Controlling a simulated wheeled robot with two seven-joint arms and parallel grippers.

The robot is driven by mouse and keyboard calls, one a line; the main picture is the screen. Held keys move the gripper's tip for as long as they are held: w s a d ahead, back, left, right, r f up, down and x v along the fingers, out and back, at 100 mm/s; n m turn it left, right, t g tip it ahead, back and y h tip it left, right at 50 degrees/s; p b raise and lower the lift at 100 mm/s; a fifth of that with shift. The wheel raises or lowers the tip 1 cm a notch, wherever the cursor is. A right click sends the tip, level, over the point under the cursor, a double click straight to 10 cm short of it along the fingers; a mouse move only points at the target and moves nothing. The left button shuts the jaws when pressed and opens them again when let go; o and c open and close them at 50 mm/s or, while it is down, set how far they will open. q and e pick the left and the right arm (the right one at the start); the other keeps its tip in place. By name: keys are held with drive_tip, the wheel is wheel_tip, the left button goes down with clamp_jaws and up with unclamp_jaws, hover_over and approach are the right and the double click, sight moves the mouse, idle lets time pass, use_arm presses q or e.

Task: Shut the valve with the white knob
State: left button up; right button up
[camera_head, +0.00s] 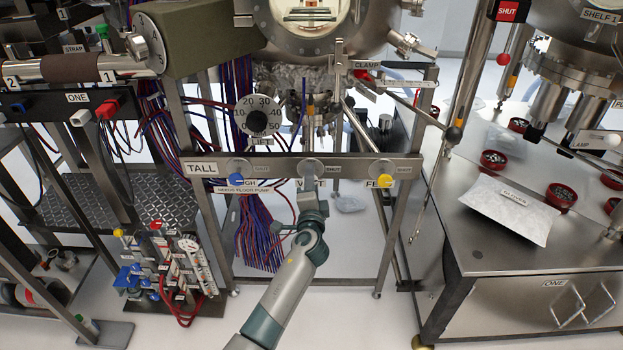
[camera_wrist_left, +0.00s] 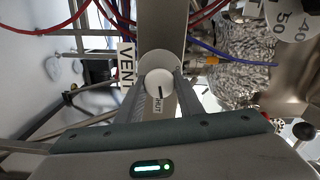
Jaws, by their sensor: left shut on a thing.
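The white knob (camera_wrist_left: 158,82) sits on the steel bar and shows in the left wrist view between the two fingers of my left gripper (camera_wrist_left: 161,90). The fingers are shut on its sides. A dark line on the knob runs toward the SHUT lettering, but its exact angle is hard to read. A VENT label (camera_wrist_left: 126,65) is beside it. In the head view my left gripper (camera_head: 309,185) reaches up to the middle of the bar marked TALL (camera_head: 270,168) and hides the white knob. My right gripper is out of view.
On the same bar are a blue knob (camera_head: 236,180) to the left and a yellow knob (camera_head: 385,180) to the right. A dial (camera_head: 258,116) is above. Blue and red cables (camera_head: 262,235) hang at left. A steel cabinet (camera_head: 530,260) stands at right.

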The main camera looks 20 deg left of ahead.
use_arm(q)
drive_tip(key=shift+m, duration=1)
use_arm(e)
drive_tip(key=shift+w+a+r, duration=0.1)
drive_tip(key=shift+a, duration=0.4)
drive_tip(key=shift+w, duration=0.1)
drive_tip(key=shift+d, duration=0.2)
use_arm(q)
drive_tip(key=o, duration=0.9)
drive_tip(key=shift+o, duration=0.8)
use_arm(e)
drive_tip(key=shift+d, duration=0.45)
use_arm(q)
drive_tip(key=shift+s, duration=0.1)
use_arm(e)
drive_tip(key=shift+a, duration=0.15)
